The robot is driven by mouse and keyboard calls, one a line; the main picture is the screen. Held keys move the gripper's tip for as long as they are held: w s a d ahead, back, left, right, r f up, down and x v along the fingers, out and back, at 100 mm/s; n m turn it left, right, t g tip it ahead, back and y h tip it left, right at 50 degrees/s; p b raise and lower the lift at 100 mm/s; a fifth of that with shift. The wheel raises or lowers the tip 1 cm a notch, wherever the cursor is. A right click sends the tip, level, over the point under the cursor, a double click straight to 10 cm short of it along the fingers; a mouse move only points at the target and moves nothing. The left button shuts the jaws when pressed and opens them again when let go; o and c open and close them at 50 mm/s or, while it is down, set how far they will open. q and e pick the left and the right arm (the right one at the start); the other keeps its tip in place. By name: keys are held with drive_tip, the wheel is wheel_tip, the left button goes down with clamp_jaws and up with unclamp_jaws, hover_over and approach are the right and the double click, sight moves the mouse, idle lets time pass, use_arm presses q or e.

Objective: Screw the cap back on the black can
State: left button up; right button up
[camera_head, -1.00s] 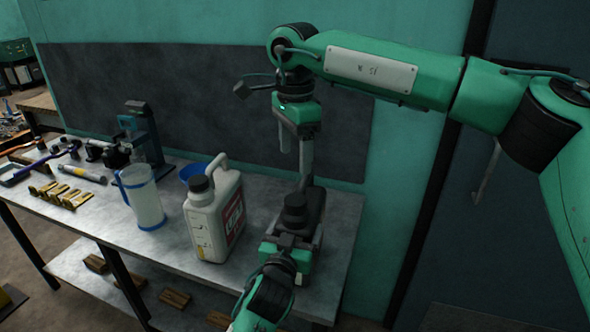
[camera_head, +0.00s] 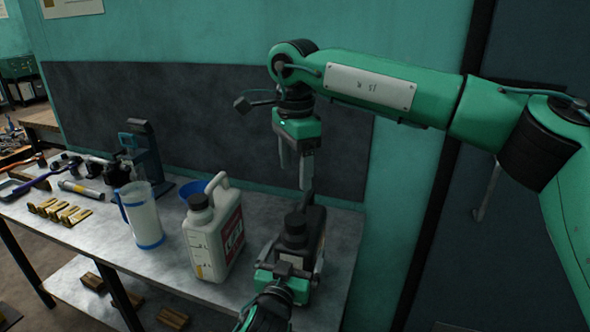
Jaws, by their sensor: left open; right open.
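The black can (camera_head: 314,232) stands upright near the right end of the grey table. A dark round cap (camera_head: 295,224) shows at the top of its neck; whether it is threaded on cannot be told. My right gripper (camera_head: 296,180) is open and empty, pointing straight down above the can, with its fingertips apart from the cap. My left gripper (camera_head: 285,266) is open at the can's near side, low against its front. Its fingertips are partly hidden, and I cannot tell whether they touch the can.
A white canister (camera_head: 222,235) with a black cap stands just left of the can. Further left are a clear jug (camera_head: 145,218), a blue funnel (camera_head: 191,187) and several tools. A wall (camera_head: 215,125) rises behind the table (camera_head: 180,268). The table's right end is close beside the can.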

use_arm(q)
drive_tip(key=b+v, duration=0.1)
drive_tip(key=v, duration=1)
drive_tip(key=shift+s, duration=0.25)
drive_tip(key=shift+f, duration=0.1)
